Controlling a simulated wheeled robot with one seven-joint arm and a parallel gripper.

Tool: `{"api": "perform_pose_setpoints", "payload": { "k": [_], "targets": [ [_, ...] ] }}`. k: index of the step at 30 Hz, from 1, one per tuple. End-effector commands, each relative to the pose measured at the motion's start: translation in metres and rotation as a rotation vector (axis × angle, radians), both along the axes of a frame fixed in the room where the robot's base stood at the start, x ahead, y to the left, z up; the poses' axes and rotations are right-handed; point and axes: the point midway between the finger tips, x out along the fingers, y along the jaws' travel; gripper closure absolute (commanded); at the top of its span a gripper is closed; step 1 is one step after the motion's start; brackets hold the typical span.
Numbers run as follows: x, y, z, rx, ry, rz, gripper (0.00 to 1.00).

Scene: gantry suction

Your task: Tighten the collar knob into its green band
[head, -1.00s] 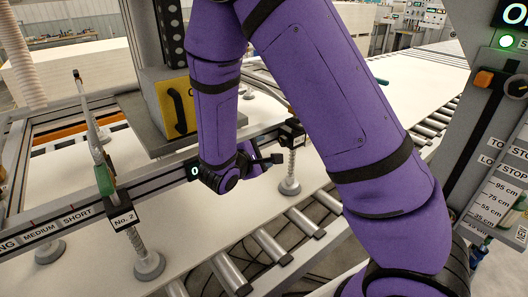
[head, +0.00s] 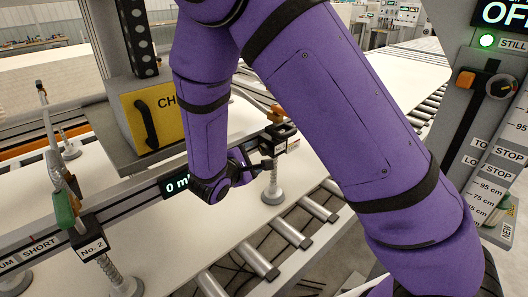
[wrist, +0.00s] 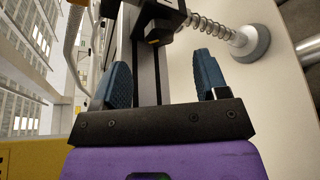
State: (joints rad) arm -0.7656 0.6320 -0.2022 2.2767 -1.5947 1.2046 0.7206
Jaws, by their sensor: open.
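My gripper (wrist: 161,60) is open and empty, with its two blue fingers spread in the wrist view. In the head view my gripper (head: 260,166) is small and dark, close to a black collar (head: 280,137) on the rail. That collar carries an orange piece (head: 277,113) on top. The black collar (wrist: 158,15) is ahead of the fingers in the wrist view, apart from them, with a small dull-orange part (wrist: 153,37) beneath; I cannot tell whether this is the collar knob. I cannot make out a green band.
A spring-mounted suction cup (head: 272,190) hangs below the collar, to the right of the fingers in the wrist view. Collar No. 2 (head: 92,247), with a green lever (head: 63,210), stands left. A yellow box (head: 150,115) is behind the rail; rollers (head: 287,232) lie in front.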

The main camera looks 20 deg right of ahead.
Motion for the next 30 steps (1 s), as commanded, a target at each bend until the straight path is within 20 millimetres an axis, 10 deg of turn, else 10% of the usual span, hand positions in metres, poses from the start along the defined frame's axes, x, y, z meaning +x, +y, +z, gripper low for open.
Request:
{"api": "perform_pose_setpoints", "payload": {
  "k": [23, 30],
  "targets": [
    [0.04, -0.047, -0.014, 0.001, -0.001, 0.0, 0.33],
    [0.04, -0.047, -0.014, 0.0, 0.0, 0.0, 0.81]
  ]
}}
